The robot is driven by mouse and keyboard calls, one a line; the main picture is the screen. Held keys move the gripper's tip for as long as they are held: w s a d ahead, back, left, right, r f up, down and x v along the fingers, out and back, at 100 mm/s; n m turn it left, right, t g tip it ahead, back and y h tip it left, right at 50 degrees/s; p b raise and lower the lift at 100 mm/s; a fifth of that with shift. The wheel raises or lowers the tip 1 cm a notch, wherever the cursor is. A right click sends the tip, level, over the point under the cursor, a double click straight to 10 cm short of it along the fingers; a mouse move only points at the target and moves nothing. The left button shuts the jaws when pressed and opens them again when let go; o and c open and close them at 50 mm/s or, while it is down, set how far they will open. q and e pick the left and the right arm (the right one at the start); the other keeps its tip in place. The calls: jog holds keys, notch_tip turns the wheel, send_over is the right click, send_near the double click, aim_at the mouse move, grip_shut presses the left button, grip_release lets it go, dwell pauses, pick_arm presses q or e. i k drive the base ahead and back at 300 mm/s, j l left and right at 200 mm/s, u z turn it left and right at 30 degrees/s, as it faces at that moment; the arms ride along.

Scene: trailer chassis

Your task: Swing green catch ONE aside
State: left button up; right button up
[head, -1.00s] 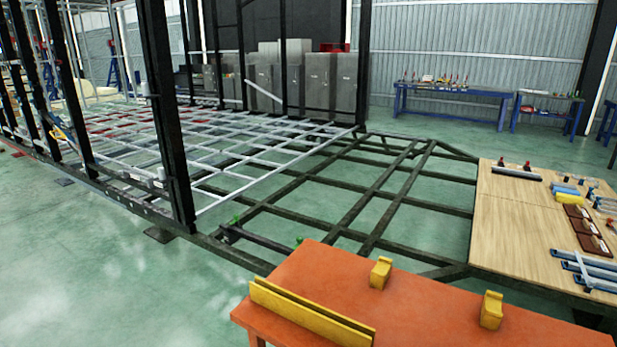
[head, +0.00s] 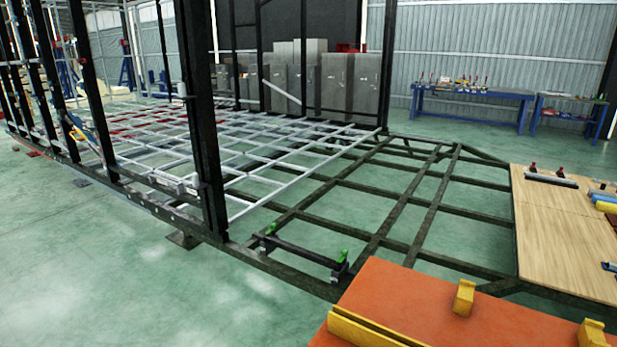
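Two small green catches show in the head view, one at each end of a short black bar (head: 305,255) on the dark chassis frame. The left green catch (head: 271,229) sits at the bar's far-left end, near the foot of a black upright post. The right green catch (head: 342,256) stands at the bar's right end, close to the orange table. Both look upright; I cannot tell which is catch ONE. Neither of my grippers is in view.
An orange table (head: 405,300) with yellow blocks (head: 464,297) and a yellow rail (head: 372,330) stands at the front right. A wooden board (head: 560,235) with tools lies at the right. Black posts (head: 203,120) rise at the left. The green floor at front left is clear.

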aim_at(273, 225)
jog(key=i+j, duration=0.15)
jog(key=j, duration=0.2)
jog(key=i+j, duration=0.15)
jog(key=j, duration=0.15)
jog(key=i+j, duration=0.15)
jog(key=j, duration=0.2)
jog(key=i+j, duration=0.15)
jog(key=j, duration=0.2)
jog(key=i+j+z, duration=0.1)
jog(key=z, duration=1.2)
jog(key=i+j+z, duration=0.1)
jog(key=j, duration=0.4)
jog(key=j+z, duration=0.1)
jog(key=j, duration=0.4)
jog(key=i+j, duration=0.1)
jog(key=j, duration=1.1)
jog(key=i+j, duration=0.15)
jog(key=j, duration=1.05)
jog(key=i, duration=0.05)
